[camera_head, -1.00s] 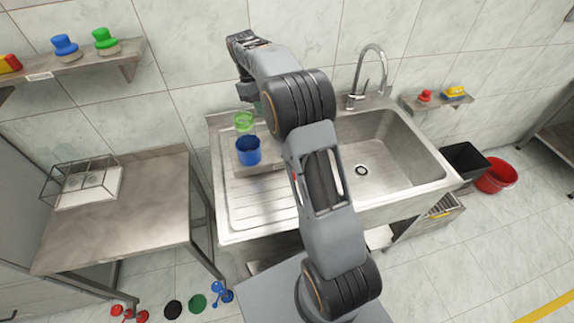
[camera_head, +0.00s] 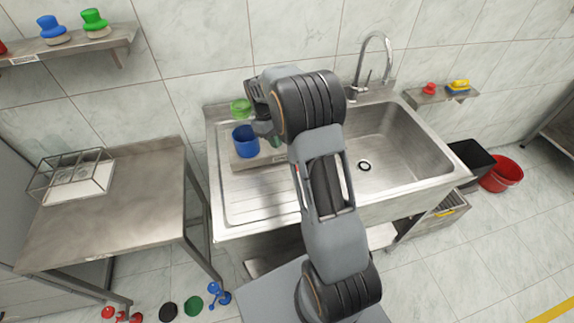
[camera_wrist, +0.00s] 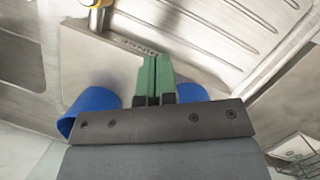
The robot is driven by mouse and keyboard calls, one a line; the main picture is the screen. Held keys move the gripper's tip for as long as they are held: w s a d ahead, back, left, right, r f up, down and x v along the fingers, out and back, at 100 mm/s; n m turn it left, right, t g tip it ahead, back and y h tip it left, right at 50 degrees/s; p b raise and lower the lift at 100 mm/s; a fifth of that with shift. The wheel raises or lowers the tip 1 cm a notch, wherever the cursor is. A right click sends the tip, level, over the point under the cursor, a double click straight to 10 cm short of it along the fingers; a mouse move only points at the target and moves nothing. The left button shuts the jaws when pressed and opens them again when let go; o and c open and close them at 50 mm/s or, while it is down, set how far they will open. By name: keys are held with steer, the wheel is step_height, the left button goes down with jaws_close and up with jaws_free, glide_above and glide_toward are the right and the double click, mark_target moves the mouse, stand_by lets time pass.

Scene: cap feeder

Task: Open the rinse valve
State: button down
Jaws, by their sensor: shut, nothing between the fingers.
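My gripper (camera_wrist: 156,66) is shut and empty, its two green fingers side by side in the wrist view. In the head view it is mostly hidden behind my arm. It is above the drainboard tray, close to the blue cup (camera_head: 245,141), which shows on both sides of it in the wrist view (camera_wrist: 92,103). The sink tap (camera_head: 378,58) has a small lever (camera_head: 366,79) by its base, to the right of my arm. A short yellow-and-silver fitting (camera_wrist: 96,14) stands at the top of the wrist view. I cannot tell which part is the rinse valve.
A green cup (camera_head: 241,107) stands behind the blue one. The tray (camera_head: 243,163) lies on the drainboard (camera_head: 262,202). The sink basin (camera_head: 390,140) is open to the right. A steel table (camera_head: 140,210) with a wire rack (camera_head: 70,172) stands left.

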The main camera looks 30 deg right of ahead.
steer(key=s+d+f+b, duration=0.2)
steer(key=s+f+b, duration=0.1)
steer(key=s+f, duration=0.1)
steer(key=shift+s+b, duration=0.3)
steer(key=shift+b, duration=0.1)
steer(key=shift+s, duration=0.1)
stand_by(0.4)
steer(key=shift+s+a+n, duration=0.1)
steer(key=shift+s+n, duration=0.1)
steer(key=shift+n, duration=0.3)
